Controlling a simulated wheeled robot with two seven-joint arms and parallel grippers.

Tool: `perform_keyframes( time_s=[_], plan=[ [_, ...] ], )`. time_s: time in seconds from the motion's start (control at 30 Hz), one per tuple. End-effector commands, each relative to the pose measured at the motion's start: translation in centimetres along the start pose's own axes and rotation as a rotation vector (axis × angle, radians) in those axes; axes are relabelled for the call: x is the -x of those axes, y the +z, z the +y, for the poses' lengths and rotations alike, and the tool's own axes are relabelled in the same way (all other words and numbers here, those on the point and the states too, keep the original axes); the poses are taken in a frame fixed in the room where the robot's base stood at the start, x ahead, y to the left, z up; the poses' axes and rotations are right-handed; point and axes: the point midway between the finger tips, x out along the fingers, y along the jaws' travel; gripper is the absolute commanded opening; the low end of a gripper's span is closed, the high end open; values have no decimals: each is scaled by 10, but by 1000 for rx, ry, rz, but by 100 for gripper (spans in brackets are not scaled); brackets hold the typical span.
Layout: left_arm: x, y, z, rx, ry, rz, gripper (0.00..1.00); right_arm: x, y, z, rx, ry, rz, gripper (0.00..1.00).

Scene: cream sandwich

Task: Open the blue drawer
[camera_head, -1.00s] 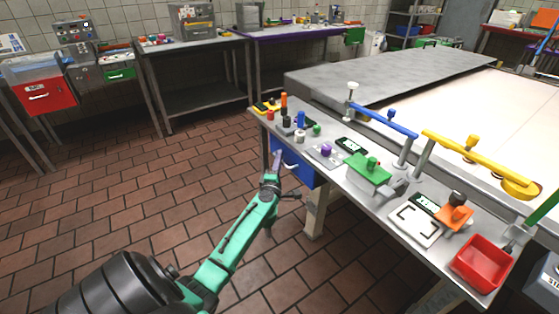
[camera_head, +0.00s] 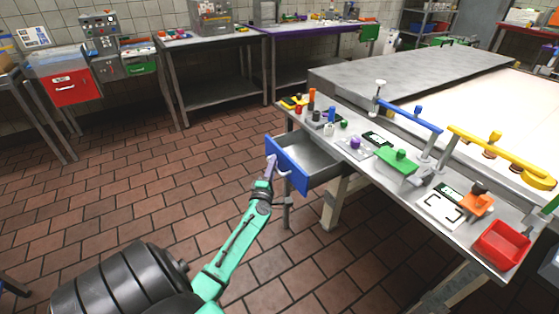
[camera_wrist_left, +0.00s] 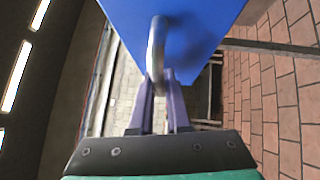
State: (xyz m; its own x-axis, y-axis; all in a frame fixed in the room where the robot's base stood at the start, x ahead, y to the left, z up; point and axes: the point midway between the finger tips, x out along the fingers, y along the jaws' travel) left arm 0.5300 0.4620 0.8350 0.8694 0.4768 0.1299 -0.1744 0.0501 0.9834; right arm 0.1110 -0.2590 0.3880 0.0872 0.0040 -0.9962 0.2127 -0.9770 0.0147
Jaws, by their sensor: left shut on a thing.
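The blue drawer (camera_head: 287,166) is pulled out from under the near left end of the metal worktable. Its grey inside shows and looks empty. My left gripper (camera_head: 271,168) is at the drawer's front, shut on the drawer's handle. In the left wrist view the blue drawer front (camera_wrist_left: 195,35) fills the top, and the curved metal handle (camera_wrist_left: 156,50) runs down between the two purple fingers of my left gripper (camera_wrist_left: 160,95). My right gripper is not in view.
The worktable (camera_head: 355,172) carries several small items, a green block (camera_head: 397,160) and a red bin (camera_head: 502,245). The tiled floor to the left (camera_head: 150,185) is clear. Other benches stand along the back wall.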

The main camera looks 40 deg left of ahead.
Motion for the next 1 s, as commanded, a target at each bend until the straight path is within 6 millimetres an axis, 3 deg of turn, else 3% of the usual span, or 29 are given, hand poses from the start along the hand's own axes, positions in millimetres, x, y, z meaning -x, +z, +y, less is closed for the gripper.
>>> perform_keyframes(
  time_s=[0.5,0.53,0.6,1.0],
  plan=[
    [6,-4,0,2,-3,-1,0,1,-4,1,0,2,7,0],
    [6,-4,0,2,-3,-1,26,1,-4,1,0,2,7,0],
    [6,-4,0,2,-2,-1,45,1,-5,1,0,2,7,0],
    [12,-4,0,2,-2,0,45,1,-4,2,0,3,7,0]
  ],
)
